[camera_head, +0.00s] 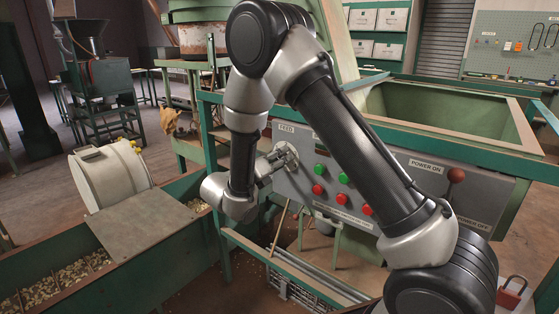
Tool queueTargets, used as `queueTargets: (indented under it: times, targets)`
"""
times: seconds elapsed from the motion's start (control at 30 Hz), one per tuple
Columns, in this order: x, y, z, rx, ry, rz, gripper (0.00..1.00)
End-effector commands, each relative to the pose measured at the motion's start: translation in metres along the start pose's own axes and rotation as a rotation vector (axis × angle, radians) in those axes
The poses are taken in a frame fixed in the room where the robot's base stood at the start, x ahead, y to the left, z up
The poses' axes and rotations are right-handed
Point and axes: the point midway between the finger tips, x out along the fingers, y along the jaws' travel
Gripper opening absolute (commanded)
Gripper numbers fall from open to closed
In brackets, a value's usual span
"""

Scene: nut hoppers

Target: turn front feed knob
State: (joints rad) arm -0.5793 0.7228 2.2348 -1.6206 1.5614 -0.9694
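The grey control panel (390,178) faces me under the green hopper frame. A label reading FEED (287,130) is at its upper left. Below the label is a round pale feed knob (291,155), partly hidden by my gripper. My gripper (281,160) reaches from the left with its fingertips at the knob. The fingers are small here, so I cannot tell whether they touch or grip it. My arm crosses the middle of the panel and hides part of it.
Green and red buttons (343,178) sit right of the knob. A red-knobbed lever (456,175) stands by the POWER ON label. A green hopper (440,108) is above. A bin of nuts (70,278) and a white drum (108,178) are at left. A red padlock (511,291) is lower right.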

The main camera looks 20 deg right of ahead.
Motion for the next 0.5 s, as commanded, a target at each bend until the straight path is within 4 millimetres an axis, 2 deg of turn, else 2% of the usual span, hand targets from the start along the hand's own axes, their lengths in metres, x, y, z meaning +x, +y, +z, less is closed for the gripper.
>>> queueTargets:
  times: [0.37,0.5]
  targets:
    - [-0.002,0.000,0.000,0.000,0.000,0.000,0.58]
    - [-0.017,0.001,0.000,0.000,-0.002,0.002,0.58]
